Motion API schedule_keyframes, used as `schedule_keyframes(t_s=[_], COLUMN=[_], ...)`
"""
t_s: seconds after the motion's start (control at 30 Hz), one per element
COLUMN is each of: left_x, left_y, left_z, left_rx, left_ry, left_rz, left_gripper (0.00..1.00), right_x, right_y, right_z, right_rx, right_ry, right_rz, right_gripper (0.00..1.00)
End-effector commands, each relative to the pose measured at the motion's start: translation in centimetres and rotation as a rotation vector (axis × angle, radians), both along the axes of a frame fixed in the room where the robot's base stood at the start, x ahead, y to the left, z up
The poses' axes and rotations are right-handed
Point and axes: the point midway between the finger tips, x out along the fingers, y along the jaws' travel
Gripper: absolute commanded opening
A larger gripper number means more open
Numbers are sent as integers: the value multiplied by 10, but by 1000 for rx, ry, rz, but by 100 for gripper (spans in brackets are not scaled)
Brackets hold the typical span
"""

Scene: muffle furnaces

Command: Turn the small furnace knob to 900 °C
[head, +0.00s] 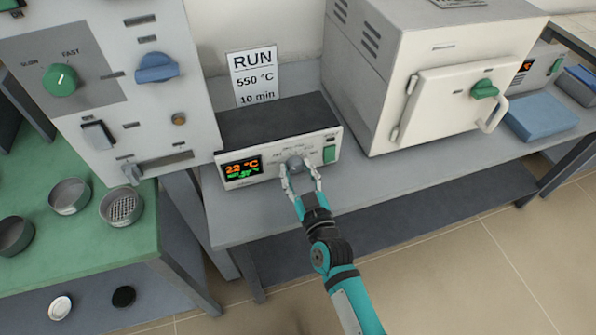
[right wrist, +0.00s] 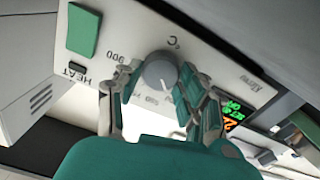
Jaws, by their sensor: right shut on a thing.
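The small furnace's control unit (head: 281,133) has a grey round knob (head: 295,162) on its pale front panel. The display (head: 243,167) reads 22 °C in orange, with a smaller green line below. My right gripper (head: 299,182) has its fingers on both sides of the knob and is shut on it. In the right wrist view the knob (right wrist: 160,71) sits between the fingers (right wrist: 155,100), with scale marks around it and "900" on the left. The fingers hide part of the scale, and I cannot tell the exact setting. My left gripper is not in view.
A sign (head: 253,77) behind reads RUN, 550 °C, 10 min. A tall panel machine (head: 100,90) is at left. Metal sieves (head: 120,207) stand on a green table.

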Motion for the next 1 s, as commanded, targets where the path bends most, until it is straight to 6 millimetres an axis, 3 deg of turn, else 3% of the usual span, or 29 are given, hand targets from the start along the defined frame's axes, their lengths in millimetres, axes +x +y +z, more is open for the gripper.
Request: schedule_keyframes(t_s=[0.47, 1.0], left_x=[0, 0], left_y=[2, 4], left_z=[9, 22], left_rx=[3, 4], left_ry=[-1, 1], left_rz=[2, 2], left_gripper=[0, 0], right_x=[0, 1], right_y=[0, -2], right_z=[1, 1], right_rx=[145, 619], right_ry=[48, 200], right_rz=[1, 1], right_gripper=[7, 7])
